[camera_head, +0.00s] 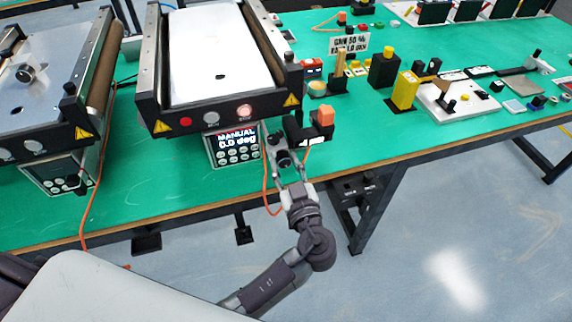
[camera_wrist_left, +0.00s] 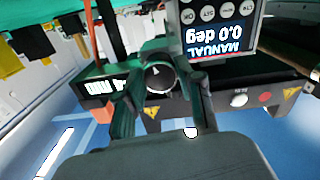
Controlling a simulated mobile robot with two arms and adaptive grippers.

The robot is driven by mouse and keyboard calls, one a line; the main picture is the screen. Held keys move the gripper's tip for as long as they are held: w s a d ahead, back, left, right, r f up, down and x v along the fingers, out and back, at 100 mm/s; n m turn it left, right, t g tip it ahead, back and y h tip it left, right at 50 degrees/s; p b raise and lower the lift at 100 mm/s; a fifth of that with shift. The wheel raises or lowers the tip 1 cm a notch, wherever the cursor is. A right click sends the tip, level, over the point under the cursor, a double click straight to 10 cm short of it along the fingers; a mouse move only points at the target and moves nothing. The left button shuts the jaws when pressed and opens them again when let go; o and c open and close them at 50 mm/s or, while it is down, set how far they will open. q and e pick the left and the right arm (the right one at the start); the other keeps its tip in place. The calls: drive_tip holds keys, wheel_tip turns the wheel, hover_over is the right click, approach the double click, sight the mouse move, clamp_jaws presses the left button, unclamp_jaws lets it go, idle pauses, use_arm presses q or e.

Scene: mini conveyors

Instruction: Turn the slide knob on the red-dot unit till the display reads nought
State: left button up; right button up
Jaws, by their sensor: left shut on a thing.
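The conveyor unit with a red dot (camera_head: 185,122) on its front strip stands at the middle left of the bench. Its display (camera_head: 232,138) reads "MANUAL 0.0 deg"; the same reading shows upside down on the display in the left wrist view (camera_wrist_left: 222,48). The slide knob (camera_wrist_left: 160,78) is a dark round knob with a light pointer mark, beside the display. My left gripper (camera_head: 284,152) is shut on the knob, one finger on each side in the left wrist view. The fingers partly hide the knob in the head view. My right gripper is not in view.
A second conveyor unit (camera_head: 38,95) is at the left. Orange cables (camera_head: 267,190) hang near the bench edge. Yellow and black blocks (camera_head: 404,90) and a white board stand farther right.

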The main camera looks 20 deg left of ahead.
use_arm(q)
drive_tip(key=shift+f+m, duration=0.1)
drive_tip(key=shift+m, duration=0.2)
drive_tip(key=shift+m+b, duration=0.5)
drive_tip(key=shift+m, duration=0.4)
drive_tip(key=m, duration=0.2)
drive_tip(key=shift+m, duration=0.3)
drive_tip(key=m, duration=0.2)
drive_tip(key=shift+m, duration=0.4)
drive_tip(key=m, duration=0.2)
drive_tip(key=shift+m, duration=0.4)
drive_tip(key=m+p, duration=0.1)
drive_tip(key=m, duration=0.2)
drive_tip(key=shift+m, duration=0.3)
drive_tip(key=m+p, duration=0.1)
drive_tip(key=m, duration=0.1)
drive_tip(key=shift+m, duration=0.3)
drive_tip(key=m+p, duration=0.2)
drive_tip(key=m, duration=0.2)
drive_tip(key=shift+p, duration=0.35)
drive_tip(key=shift+d+f+m+p, duration=0.15)
drive_tip(key=shift+m+p, duration=0.45)
drive_tip(key=shift+m, duration=0.8)
